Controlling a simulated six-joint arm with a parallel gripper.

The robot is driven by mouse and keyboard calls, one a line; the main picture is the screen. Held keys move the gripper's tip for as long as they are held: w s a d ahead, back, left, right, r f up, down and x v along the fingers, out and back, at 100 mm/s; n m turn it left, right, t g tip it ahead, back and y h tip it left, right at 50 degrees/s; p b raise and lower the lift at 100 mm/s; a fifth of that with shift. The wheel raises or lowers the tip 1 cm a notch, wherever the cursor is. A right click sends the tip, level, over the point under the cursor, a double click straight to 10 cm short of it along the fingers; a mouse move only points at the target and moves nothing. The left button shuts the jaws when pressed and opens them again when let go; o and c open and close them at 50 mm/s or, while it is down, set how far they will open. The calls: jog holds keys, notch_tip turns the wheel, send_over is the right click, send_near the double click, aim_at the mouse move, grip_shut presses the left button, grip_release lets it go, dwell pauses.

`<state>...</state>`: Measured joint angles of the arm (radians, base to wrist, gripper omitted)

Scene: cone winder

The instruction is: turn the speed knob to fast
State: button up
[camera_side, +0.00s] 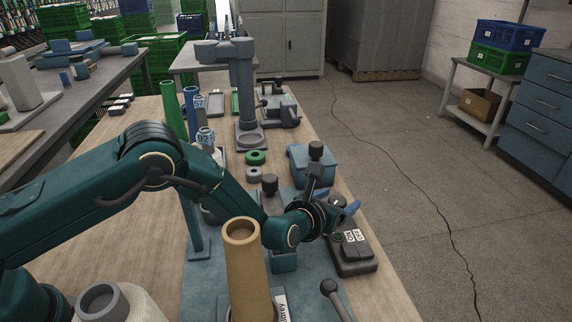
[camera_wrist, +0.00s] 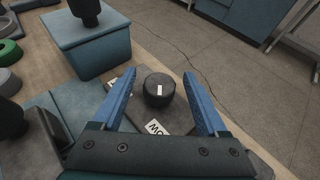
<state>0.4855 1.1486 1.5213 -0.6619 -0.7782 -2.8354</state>
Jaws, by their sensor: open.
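The speed knob (camera_wrist: 158,92) is a round black knob with a short white mark, on a dark control box (camera_side: 354,262). In the wrist view it lies between the two blue fingers of my gripper (camera_wrist: 159,76), which is open. I cannot tell whether the fingers are down around the knob or above it; no contact shows. A white label ending in "OW" (camera_wrist: 155,128) lies below the knob, and the left finger partly covers another label.
A blue-grey box with a black knob on top (camera_wrist: 92,38) stands left of the control box. A tan tube (camera_side: 244,270) stands in front of my wrist. A lever with a round ball end (camera_side: 330,288) is nearby. Open floor lies right of the bench.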

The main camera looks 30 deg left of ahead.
jog(key=shift+w, duration=0.15)
grip_shut()
jog(key=shift+m+h, duration=0.8)
jog(key=shift+h, duration=0.1)
grip_release()
